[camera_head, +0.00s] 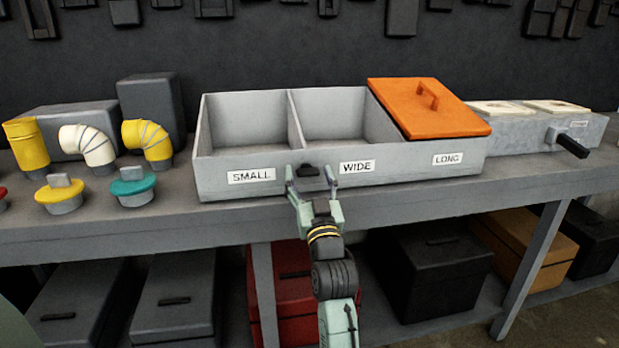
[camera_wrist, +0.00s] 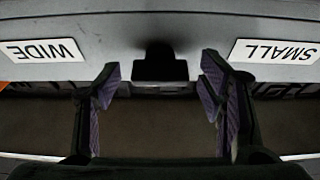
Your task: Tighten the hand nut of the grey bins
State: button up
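The grey bins (camera_head: 216,175) stand on the bench with compartments labelled SMALL, WIDE and LONG. An orange lid (camera_head: 425,107) covers the LONG compartment. The black hand nut (camera_head: 309,170) sticks out of the front wall between the SMALL and WIDE labels. It also shows in the wrist view (camera_wrist: 160,64), where the labels appear upside down. My gripper (camera_head: 311,180) is open in front of it, one finger on each side. In the wrist view a gap shows between the nut and each finger of my gripper (camera_wrist: 160,86).
Yellow, white and teal duct pieces (camera_head: 88,143) stand on the bench (camera_head: 130,228) to the left. A grey box with a black handle (camera_head: 545,130) stands to the right. Black, red and orange boxes (camera_head: 430,268) sit on the shelf below.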

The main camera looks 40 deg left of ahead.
jog(key=c, duration=1.1)
